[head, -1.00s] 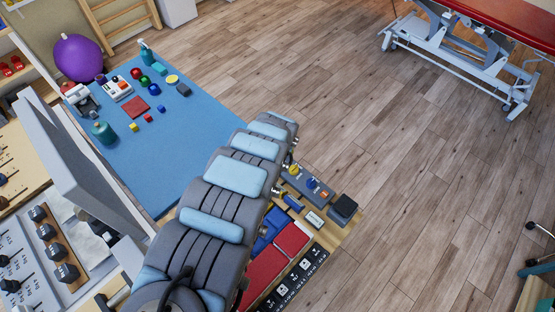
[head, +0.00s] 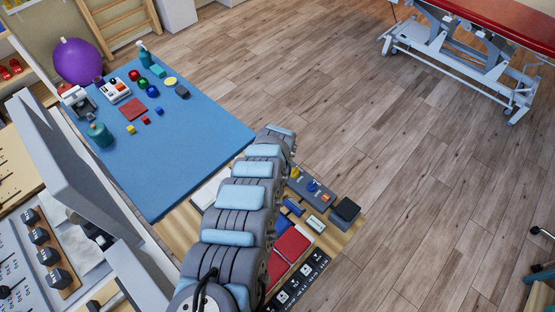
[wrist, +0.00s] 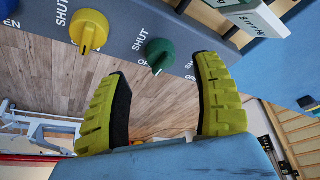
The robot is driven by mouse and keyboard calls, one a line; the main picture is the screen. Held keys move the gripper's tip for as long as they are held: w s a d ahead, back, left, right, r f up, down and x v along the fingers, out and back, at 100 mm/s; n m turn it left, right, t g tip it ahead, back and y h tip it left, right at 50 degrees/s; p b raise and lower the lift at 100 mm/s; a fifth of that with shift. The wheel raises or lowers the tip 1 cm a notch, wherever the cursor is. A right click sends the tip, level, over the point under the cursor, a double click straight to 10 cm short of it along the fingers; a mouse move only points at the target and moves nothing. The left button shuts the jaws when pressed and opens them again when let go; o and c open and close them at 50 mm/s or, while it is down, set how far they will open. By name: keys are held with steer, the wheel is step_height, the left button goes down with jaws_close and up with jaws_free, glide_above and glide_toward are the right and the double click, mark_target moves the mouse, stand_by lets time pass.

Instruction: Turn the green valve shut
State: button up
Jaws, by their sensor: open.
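In the wrist view the green valve (wrist: 158,52) is a round knob with a raised grip, mounted on a dark grey panel (wrist: 120,22). In the head view the panel (head: 303,186) is partly in sight beside my arm; my gripper and the green valve are hidden there.
A yellow valve (wrist: 90,30) sits left of the green one, and part of a blue valve (wrist: 7,8) shows at the edge. A pale mmHg-marked box (wrist: 245,14) is close at upper right. Red pads (head: 291,244) and a black box (head: 346,210) lie near the panel.

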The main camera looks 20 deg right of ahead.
steer(key=shift+w+d+f, duration=0.2)
steer(key=shift+w+f, duration=0.05)
steer(key=shift+f, duration=0.15)
steer(key=shift+b+x, duration=0.4)
steer(key=shift+x, duration=0.55)
steer(key=shift+w+f+b, duration=0.2)
steer(key=shift+f+b, duration=0.15)
steer(key=shift+f, duration=0.15)
steer(key=shift+w+f, duration=0.2)
steer(key=shift+f, duration=0.4)
steer(key=shift+b, duration=0.3)
jaws_close()
